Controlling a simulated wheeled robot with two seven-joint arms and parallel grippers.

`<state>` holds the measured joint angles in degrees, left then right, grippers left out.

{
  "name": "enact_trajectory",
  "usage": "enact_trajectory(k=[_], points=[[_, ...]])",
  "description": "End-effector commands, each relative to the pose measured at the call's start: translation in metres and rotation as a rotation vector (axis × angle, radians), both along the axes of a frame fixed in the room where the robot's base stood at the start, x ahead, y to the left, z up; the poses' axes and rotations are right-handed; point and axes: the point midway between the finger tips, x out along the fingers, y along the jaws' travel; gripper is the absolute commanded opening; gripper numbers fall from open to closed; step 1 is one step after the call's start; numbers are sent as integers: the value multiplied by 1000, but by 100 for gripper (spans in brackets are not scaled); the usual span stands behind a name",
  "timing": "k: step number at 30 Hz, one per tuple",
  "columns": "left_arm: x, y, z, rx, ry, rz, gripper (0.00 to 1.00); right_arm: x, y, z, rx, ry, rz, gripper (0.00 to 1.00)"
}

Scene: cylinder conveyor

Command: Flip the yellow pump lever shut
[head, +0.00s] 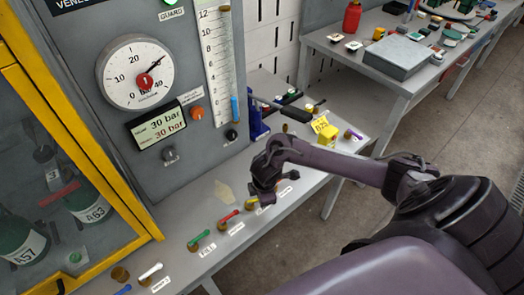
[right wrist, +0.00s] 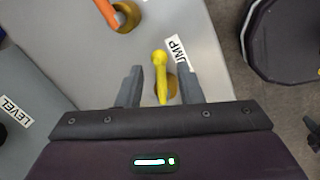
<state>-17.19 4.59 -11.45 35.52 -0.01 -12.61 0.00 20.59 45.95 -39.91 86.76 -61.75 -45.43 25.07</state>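The yellow pump lever (right wrist: 160,75) stands out from a round brass-coloured base in the right wrist view, beside a label partly reading "UMP". Its rounded end points away from my gripper's palm. My right gripper (right wrist: 159,86) is open, with one finger on each side of the lever and a visible gap to each. In the head view, my right gripper (head: 264,192) is over the row of levers on the grey bench. Only a bit of the yellow lever (head: 252,205) shows there; the gripper hides the rest. My left gripper is not in view.
An orange lever (right wrist: 107,12) is close by at the top of the wrist view. Red (head: 228,216), green (head: 198,237) and white (head: 150,270) levers line the bench front. The gauge panel (head: 160,100) rises behind. A yellow tag (head: 325,130) is to the right.

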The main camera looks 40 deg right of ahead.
Motion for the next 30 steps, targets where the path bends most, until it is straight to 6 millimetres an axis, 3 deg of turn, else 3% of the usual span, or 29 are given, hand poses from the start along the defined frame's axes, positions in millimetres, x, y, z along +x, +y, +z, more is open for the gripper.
enact_trajectory(k=[9, 17, 23, 30], points=[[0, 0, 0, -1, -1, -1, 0, 1, 0, -4, 0, -1, 1, 33], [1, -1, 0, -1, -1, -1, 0, 1, 0, -4, 0, 0, 1, 0], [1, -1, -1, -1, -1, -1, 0, 2, -1, -4, 0, -1, 19, 0], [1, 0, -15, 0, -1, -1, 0, 13, -5, -6, -1, -3, 267, 0]])
